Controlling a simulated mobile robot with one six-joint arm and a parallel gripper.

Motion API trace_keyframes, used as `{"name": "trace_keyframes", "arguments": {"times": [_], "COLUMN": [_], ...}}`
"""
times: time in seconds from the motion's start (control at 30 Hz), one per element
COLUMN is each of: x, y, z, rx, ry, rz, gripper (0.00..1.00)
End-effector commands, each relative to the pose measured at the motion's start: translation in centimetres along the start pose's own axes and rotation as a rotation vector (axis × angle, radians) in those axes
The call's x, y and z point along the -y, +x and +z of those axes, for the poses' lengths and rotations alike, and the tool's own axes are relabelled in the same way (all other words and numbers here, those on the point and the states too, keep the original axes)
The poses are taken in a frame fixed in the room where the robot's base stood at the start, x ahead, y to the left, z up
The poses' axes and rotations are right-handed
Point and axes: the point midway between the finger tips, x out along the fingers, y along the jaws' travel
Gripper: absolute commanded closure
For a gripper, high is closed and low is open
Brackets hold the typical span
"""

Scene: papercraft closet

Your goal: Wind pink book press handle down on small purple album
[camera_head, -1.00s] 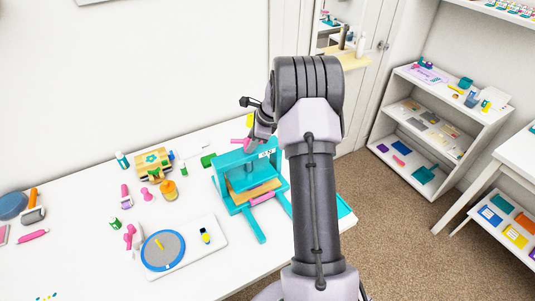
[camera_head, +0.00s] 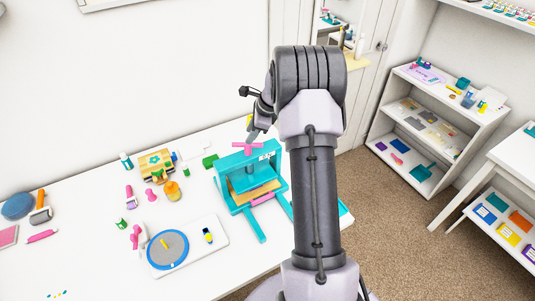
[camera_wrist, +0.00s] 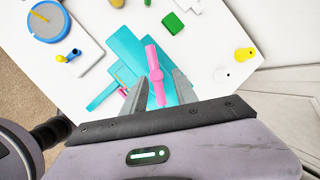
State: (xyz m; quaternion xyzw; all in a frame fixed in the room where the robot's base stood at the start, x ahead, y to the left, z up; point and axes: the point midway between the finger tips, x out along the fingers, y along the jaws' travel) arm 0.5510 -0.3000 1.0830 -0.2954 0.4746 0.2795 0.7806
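The teal book press (camera_head: 277,174) stands near the right end of the white table, with its pink handle (camera_head: 248,149) on top. In the wrist view the pink handle (camera_wrist: 156,75) is a long bar with a round hub, above the teal press top (camera_wrist: 124,45). My gripper (camera_wrist: 158,78) is open, one finger on each side of the handle's near arm, with gaps visible. In the head view my gripper (camera_head: 256,134) is just above and behind the handle, partly hidden by my arm. A pink piece (camera_head: 262,200) lies at the press front. I cannot make out a purple album in the press.
Left of the press are a white board (camera_head: 217,232) with a blue-rimmed turntable (camera_head: 168,262), an orange bottle (camera_head: 171,191) and a wooden crate (camera_head: 154,175). White shelves (camera_head: 432,187) stand to the right.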

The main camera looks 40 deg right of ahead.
Motion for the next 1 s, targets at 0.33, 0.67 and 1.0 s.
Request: {"name": "trace_keyframes", "arguments": {"times": [0.33, 0.67, 1.0], "x": [0.0, 0.1, 0.0], "y": [0.1, -2.5, -6.1], "z": [-0.1, 0.1, 0.0], "rx": [0.0, 0.0, 0.0], "ry": [0.0, 0.0, 0.0], "rz": [0.0, -0.001, 0.0], "gripper": [0.53, 0.53, 0.53]}}
